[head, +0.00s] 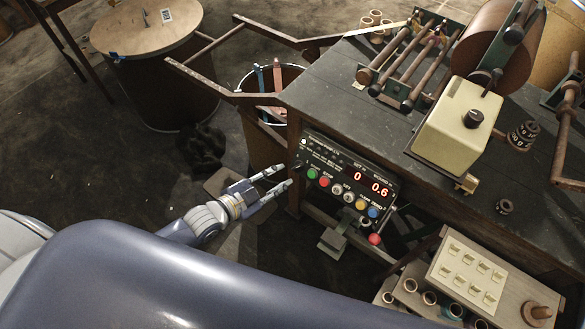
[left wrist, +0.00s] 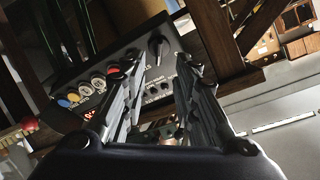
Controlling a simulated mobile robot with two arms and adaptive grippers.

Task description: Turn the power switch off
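The black control panel (head: 348,180) is on the front of the workbench, with lit red digits and a row of colored buttons. A black rotary knob (left wrist: 157,46), likely the power switch, is at the panel's end in the left wrist view. In the head view that end is by my left gripper (head: 285,176), and the knob's setting is too small to read. My left gripper is open and empty, its fingers pointing at the panel's left end. In the wrist view, the knob shows beyond and between its fingertips (left wrist: 166,66). Contact cannot be told. My right gripper is not in view.
The workbench (head: 335,90) carries a winding machine with rods and a cream box (head: 455,125). A red knob (head: 375,239) sticks out below the panel. A bin (head: 270,85) and a wooden-topped drum (head: 150,30) stand to the left. A cream button box (head: 470,275) is at lower right.

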